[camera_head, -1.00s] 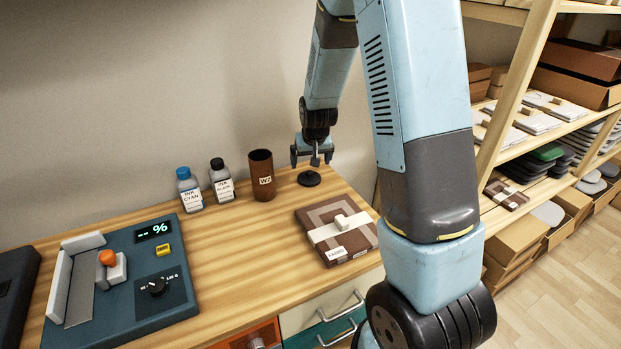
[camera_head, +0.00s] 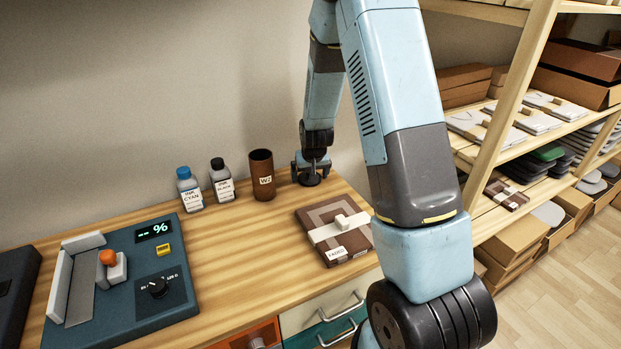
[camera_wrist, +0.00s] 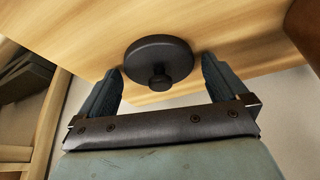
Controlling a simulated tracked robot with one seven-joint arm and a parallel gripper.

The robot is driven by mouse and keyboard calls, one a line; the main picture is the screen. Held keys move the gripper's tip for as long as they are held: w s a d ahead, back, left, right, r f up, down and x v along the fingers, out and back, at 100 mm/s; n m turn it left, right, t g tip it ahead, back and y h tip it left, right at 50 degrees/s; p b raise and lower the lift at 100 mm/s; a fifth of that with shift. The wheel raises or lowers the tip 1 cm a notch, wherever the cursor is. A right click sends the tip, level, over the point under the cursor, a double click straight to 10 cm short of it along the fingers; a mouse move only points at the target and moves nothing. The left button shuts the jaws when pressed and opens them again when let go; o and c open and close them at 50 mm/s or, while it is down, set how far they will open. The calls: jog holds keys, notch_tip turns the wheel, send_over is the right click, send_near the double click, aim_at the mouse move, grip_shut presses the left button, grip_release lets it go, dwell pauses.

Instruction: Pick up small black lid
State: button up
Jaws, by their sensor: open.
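The small black lid (camera_head: 309,179) is a round dark disc lying on the wooden table near its back right. The wrist view shows its disc (camera_wrist: 158,58) with a knob (camera_wrist: 159,80) on top, the knob towards the gripper. My gripper (camera_head: 309,174) is lowered over the lid from above. In the wrist view my gripper (camera_wrist: 160,75) is open, with one finger on each side of the lid's knob. No contact between the fingers and the lid can be made out. In the head view the gripper partly hides the lid.
A brown cup (camera_head: 261,176) marked W2 stands just left of the lid, beside a black-capped bottle (camera_head: 221,181) and a blue-capped bottle (camera_head: 189,189). A brown packet (camera_head: 336,232) lies in front. A teal control panel (camera_head: 125,283) is at left. A wooden shelf (camera_head: 513,95) stands at right.

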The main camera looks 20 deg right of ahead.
jog(key=c, duration=0.9)
